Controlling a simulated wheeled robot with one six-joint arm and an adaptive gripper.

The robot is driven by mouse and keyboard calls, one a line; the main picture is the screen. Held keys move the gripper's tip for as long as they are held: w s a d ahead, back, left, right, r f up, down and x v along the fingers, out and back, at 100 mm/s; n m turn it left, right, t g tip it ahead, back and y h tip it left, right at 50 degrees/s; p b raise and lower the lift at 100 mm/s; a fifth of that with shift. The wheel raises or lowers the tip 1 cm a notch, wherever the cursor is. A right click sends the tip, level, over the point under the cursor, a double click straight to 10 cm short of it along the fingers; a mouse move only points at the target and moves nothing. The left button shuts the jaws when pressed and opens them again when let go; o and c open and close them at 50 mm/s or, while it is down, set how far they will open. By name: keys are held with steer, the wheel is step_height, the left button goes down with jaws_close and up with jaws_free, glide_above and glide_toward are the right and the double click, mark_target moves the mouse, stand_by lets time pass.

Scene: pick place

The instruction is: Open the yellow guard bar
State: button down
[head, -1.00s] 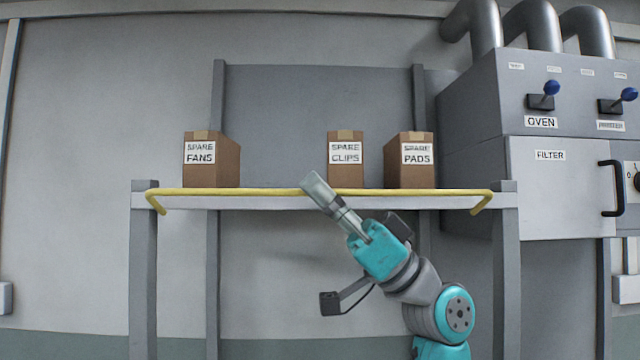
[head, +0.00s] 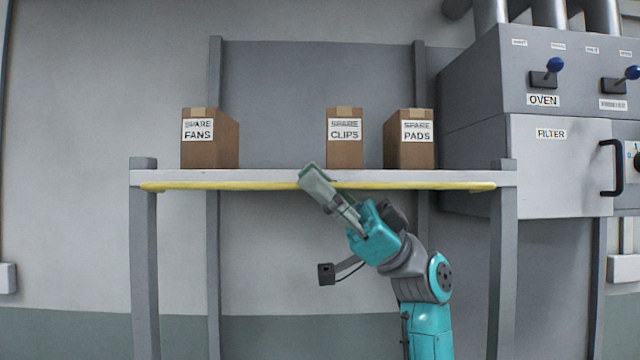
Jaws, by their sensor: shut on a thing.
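The yellow guard bar (head: 230,186) runs across the front of the shelf, level with the lower part of the white shelf edge and below the boxes. My gripper (head: 312,176) is at the middle of the bar and shut on it. The fingers hide a short stretch of the bar. My arm reaches up to it from the lower right.
The shelf (head: 270,176) holds three cardboard boxes: spare fans (head: 222,145), spare clips (head: 346,150) and spare pads (head: 412,150). A grey cabinet (head: 545,190) with blue-knobbed levers and a filter door stands at the right. The space under the shelf looks open.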

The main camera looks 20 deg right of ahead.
steer(key=c, duration=1.5)
jaws_free()
steer(key=v, duration=1.2)
